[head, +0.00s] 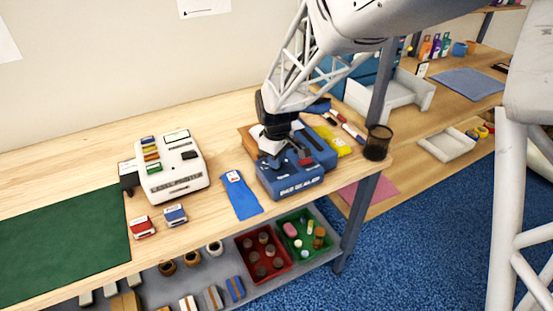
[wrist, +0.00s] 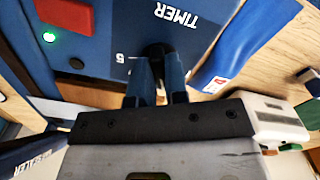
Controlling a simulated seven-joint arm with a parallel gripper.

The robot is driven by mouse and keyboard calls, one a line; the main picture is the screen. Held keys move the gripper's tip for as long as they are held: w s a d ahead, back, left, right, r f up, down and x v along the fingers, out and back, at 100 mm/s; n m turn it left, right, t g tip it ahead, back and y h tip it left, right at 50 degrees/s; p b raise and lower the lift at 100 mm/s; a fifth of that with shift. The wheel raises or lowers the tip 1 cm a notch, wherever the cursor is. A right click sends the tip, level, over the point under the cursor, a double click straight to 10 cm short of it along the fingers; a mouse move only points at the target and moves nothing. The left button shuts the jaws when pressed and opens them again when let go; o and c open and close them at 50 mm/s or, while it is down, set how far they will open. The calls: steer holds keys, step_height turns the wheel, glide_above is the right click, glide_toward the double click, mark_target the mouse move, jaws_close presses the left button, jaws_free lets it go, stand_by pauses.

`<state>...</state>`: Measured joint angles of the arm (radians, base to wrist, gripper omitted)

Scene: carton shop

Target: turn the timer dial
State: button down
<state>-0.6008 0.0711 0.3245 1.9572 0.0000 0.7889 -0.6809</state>
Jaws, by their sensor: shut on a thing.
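The blue pad sealer (head: 292,184) stands on the wooden bench in the head view. In the wrist view its blue panel (wrist: 120,30) fills the top, with the word TIMER and a 5 mark. The black timer dial (wrist: 155,50) shows in part between my fingertips. My gripper (wrist: 156,72) is shut on the dial, with a blue finger on either side of it. In the head view my gripper (head: 272,160) is over the sealer's front left part, and the dial is hidden there. A green light (wrist: 49,37) glows on the panel in the wrist view.
A white machine (head: 172,170) with coloured keys stands to the left. A blue cloth strip (head: 240,196) lies beside the sealer. A black mesh cup (head: 377,143), a yellow packet (head: 332,141) and pens are to the right. A green mat (head: 60,243) covers the bench's left.

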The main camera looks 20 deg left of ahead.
steer(key=m, duration=0.5)
steer(key=shift+m, duration=0.3)
stand_by(0.4)
steer(key=c, duration=1.1)
jaws_free()
steer(key=shift+c, duration=0.2)
steer(key=shift+r, duration=0.15)
steer(key=shift+r, duration=3.75)
